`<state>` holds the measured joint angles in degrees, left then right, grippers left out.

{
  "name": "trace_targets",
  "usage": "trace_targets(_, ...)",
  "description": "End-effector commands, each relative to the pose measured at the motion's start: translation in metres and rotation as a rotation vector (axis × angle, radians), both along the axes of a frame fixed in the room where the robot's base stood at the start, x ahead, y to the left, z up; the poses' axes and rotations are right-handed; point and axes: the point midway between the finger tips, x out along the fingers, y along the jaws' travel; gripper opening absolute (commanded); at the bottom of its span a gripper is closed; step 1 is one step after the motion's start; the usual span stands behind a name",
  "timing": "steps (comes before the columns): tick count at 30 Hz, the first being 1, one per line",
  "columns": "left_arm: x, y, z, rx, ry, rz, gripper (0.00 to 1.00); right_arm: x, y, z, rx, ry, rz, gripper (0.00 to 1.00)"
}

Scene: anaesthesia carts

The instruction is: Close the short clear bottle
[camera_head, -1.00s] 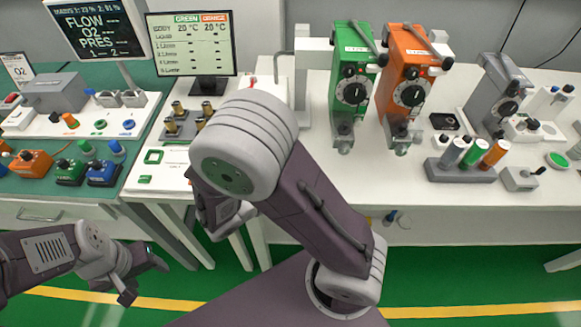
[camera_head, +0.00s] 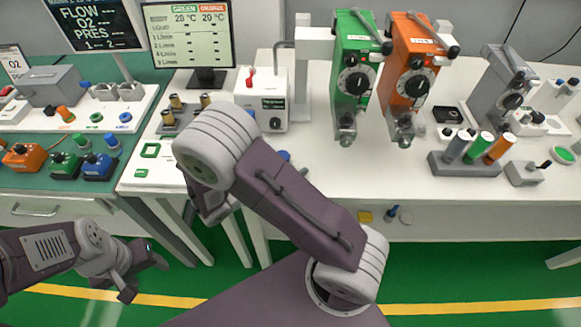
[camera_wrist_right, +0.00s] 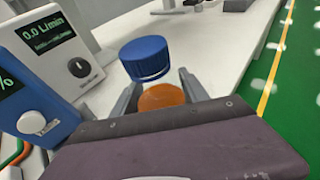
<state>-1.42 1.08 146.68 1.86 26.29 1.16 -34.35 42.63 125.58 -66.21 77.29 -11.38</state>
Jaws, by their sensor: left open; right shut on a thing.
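In the right wrist view, a ribbed blue cap (camera_wrist_right: 145,58) shows just beyond my right gripper (camera_wrist_right: 158,82). A clear, pale part lies below the cap, with an orange area (camera_wrist_right: 160,97) between the fingers; this looks like the clear bottle. I cannot tell whether the cap is seated on it. My right gripper is shut on it, one finger on each side. In the head view my right arm hides most of that gripper and the bottle. My left gripper (camera_head: 146,268) is open and empty, low at the left, in front of the green-topped table.
A white box with a red switch (camera_head: 262,100) stands behind my right arm. Green (camera_head: 354,80) and orange (camera_head: 411,80) vaporizers stand further right. A rack (camera_head: 463,164) of coloured tubes sits on the white table. In the wrist view, blue (camera_wrist_right: 30,95) and white (camera_wrist_right: 58,50) meters stand left.

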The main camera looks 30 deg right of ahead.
Motion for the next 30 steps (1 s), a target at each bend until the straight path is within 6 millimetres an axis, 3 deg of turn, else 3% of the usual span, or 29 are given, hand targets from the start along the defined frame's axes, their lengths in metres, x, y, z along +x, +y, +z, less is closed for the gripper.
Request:
trace_targets(11,0.0,0.0,-0.002,0.0,0.0,0.0,0.58,0.0,0.0,-0.004,0.0,-0.001,0.0,0.0)
trace_targets(12,0.0,0.0,-0.002,0.0,0.0,0.0,0.58,0.0,0.0,-0.003,0.0,-0.001,0.0,0.6)
trace_targets(14,0.0,0.0,-0.001,0.0,0.0,0.0,0.58,0.0,0.0,-0.003,0.0,-0.001,0.0,0.74)
trace_targets(30,0.0,0.0,0.01,0.0,0.0,0.0,0.58,0.0,0.002,0.008,0.0,-0.001,-0.003,0.74)
